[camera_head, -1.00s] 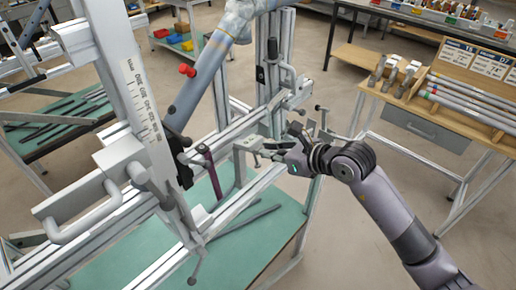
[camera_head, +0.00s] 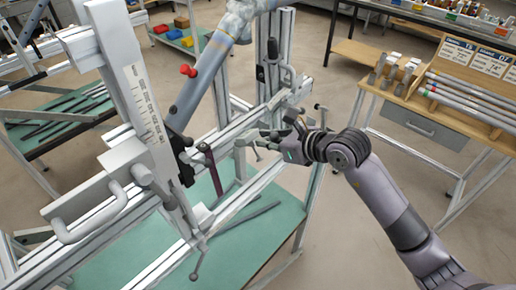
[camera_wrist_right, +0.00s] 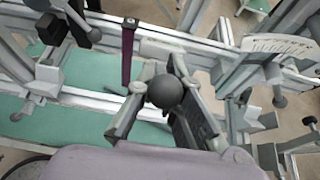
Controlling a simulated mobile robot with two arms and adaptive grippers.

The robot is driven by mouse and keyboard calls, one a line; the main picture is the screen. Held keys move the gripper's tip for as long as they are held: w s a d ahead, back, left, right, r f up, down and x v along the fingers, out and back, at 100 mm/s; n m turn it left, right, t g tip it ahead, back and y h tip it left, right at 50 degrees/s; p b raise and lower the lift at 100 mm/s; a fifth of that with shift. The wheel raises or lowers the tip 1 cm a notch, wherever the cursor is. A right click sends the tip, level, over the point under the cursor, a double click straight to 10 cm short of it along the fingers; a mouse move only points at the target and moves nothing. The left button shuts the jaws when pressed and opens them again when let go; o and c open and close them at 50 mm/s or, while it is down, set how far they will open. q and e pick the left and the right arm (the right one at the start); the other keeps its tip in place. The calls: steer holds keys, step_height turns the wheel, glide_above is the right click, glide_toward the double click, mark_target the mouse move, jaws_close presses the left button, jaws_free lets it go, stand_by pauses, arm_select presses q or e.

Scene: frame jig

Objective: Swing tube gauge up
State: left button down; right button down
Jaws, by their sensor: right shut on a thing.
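The frame jig (camera_head: 110,205) is a tall structure of pale metal rails. A maroon bar (camera_head: 212,168) with a dark upper end stands by its middle rail, and also shows in the right wrist view (camera_wrist_right: 128,55). I cannot tell for sure which part is the tube gauge. My right gripper (camera_head: 262,146) is at the jig's right side, to the right of the maroon bar. In the right wrist view its fingers are closed around a dark round knob (camera_wrist_right: 165,91). What the knob joins to is hidden. My left gripper is not in view.
A grey diagonal tube (camera_head: 200,82) with a red knob (camera_head: 188,70) crosses the jig. A scale plate (camera_head: 141,100) stands on the near upright. Loose dark rods (camera_head: 245,220) lie on the green surface below. A wooden bench (camera_head: 425,125) stands at the right, with open floor before it.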

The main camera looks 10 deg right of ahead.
steer(key=shift+r, duration=0.15)
steer(key=shift+w+a+r+p, duration=0.3)
steer(key=shift+w+r+p, duration=0.2)
steer(key=shift+r, duration=0.15)
steer(key=shift+w+a+r, duration=0.15)
steer(key=shift+w, duration=0.05)
steer(key=shift+w+a+r+p, duration=0.35)
steer(key=shift+w+r, duration=0.1)
steer(key=shift+r, duration=0.15)
steer(key=shift+w+a+r, duration=0.2)
steer(key=shift+w+a, duration=0.05)
steer(key=shift+w, duration=0.1)
steer(key=shift+r, duration=0.1)
